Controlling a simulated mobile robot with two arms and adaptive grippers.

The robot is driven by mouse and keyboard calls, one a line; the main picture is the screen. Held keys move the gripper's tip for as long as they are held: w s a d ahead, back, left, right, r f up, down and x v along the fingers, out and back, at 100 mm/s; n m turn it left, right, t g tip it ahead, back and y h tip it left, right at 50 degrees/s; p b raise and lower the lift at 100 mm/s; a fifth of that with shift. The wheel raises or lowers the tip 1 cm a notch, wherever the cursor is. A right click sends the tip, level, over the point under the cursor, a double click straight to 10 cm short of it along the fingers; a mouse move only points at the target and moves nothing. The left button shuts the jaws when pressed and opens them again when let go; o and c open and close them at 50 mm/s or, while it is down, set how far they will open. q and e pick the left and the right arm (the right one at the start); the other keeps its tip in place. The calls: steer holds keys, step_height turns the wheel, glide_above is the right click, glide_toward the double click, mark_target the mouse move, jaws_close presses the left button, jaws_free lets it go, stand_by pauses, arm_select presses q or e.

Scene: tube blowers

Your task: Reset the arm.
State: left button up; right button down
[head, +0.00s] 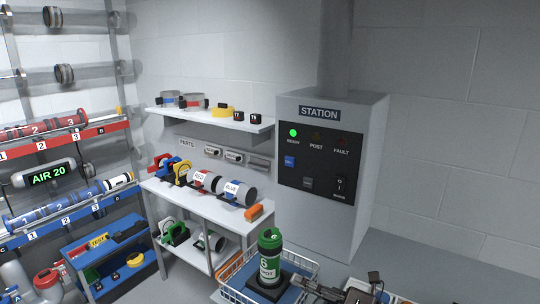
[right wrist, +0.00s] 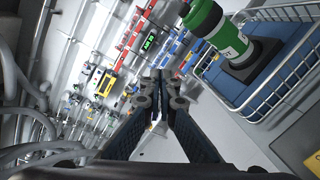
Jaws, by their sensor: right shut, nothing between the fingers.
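My right gripper (head: 305,284) is at the bottom of the head view, just right of the wire basket's front. In the right wrist view my right gripper (right wrist: 165,84) has its two dark fingers together, with nothing between them. A green canister (head: 270,256) with a white label stands upright on a dark square base inside the wire basket (head: 232,292). The canister (right wrist: 210,22) also shows at the upper right of the right wrist view, apart from the fingers. My left gripper is not in view.
A grey station cabinet (head: 368,150) with a lit green READY lamp (head: 293,132) stands behind. At left are a white parts table (head: 205,205) with red and blue labelled cylinders, a wall shelf (head: 245,125), a blue cart (head: 80,245) and tube racks (head: 100,128).

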steer(key=d+r+m+t+h, duration=0.5)
steer(key=d+m+t+h, duration=0.45)
steer(key=m, duration=0.75)
steer(key=s+d+f+m+g+h, duration=0.55)
steer(key=s+d+f+m, duration=0.2)
steer(key=f+m, duration=0.25)
steer(key=s+a+f+m+g+y, duration=0.1)
steer(key=s+a+f+m+g, duration=0.1)
steer(key=s+f+g, duration=0.45)
steer(key=s+a+f+m+g, duration=0.15)
steer(key=s+f, duration=0.25)
steer(key=s, duration=0.6)
steer(key=s+a+f+m+g+y, duration=0.1)
steer(key=s+f+m+g, duration=0.15)
steer(key=s+f, duration=0.45)
steer(key=s+f+g+b, duration=0.1)
steer(key=s+f+b, duration=0.1)
steer(key=f, duration=1.2)
steer(key=s+f+g+b, duration=0.1)
steer(key=s+f+b, duration=0.1)
steer(key=f, duration=1.3)
steer(key=s+d+f+n+g+b, duration=0.1)
steer(key=s+d+f+b, duration=0.1)
steer(key=s+f, duration=1.4)
steer(key=shift+s+d+f+b, duration=0.3)
steer(key=shift+d+f+b, duration=0.15)
steer(key=shift+f, duration=0.1)
